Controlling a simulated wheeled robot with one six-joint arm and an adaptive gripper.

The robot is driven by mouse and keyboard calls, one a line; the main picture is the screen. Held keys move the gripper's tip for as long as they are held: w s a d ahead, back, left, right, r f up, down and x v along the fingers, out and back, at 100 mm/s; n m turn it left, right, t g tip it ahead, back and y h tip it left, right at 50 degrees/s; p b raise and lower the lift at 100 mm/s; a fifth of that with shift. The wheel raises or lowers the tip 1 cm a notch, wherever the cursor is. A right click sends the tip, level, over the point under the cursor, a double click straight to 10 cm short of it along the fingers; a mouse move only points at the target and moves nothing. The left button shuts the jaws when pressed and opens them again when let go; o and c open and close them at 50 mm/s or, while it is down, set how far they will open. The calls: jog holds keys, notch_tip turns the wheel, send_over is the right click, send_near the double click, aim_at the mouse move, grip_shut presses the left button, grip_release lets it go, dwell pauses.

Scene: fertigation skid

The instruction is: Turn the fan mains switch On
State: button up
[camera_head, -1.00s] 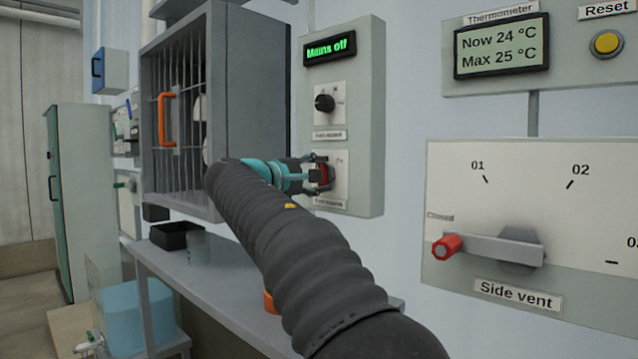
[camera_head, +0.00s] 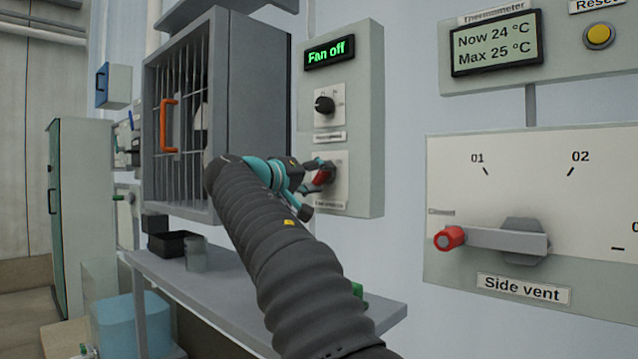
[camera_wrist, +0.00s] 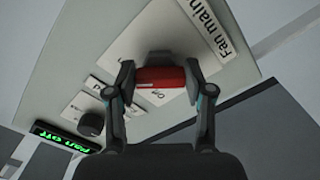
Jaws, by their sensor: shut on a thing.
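The fan mains switch (camera_wrist: 160,78) is a red handle on a white plate low on the grey-green fan panel. It shows as a small red piece in the head view (camera_head: 322,176). My gripper (camera_wrist: 160,82) is shut on the red handle, one finger at each end. In the head view my gripper (camera_head: 318,172) is tilted at the switch, and part of the plate is hidden behind it. The fan display (camera_head: 330,51) reads "Fan off" in green. A black speed knob (camera_head: 325,104) sits between the display and the switch.
A grey fan housing with a wire guard (camera_head: 180,110) and orange handle stands left of the panel. To the right is the side vent lever (camera_head: 490,239) with a red knob. A grey shelf (camera_head: 235,285) below holds a black tray (camera_head: 177,243) and a glass (camera_head: 196,254).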

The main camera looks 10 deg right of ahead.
jog(key=shift+f+m, duration=0.1)
jog(key=shift+m, duration=0.5)
jog(key=o, duration=1.2)
jog(key=shift+c, duration=0.2)
jog(key=v, duration=1.2)
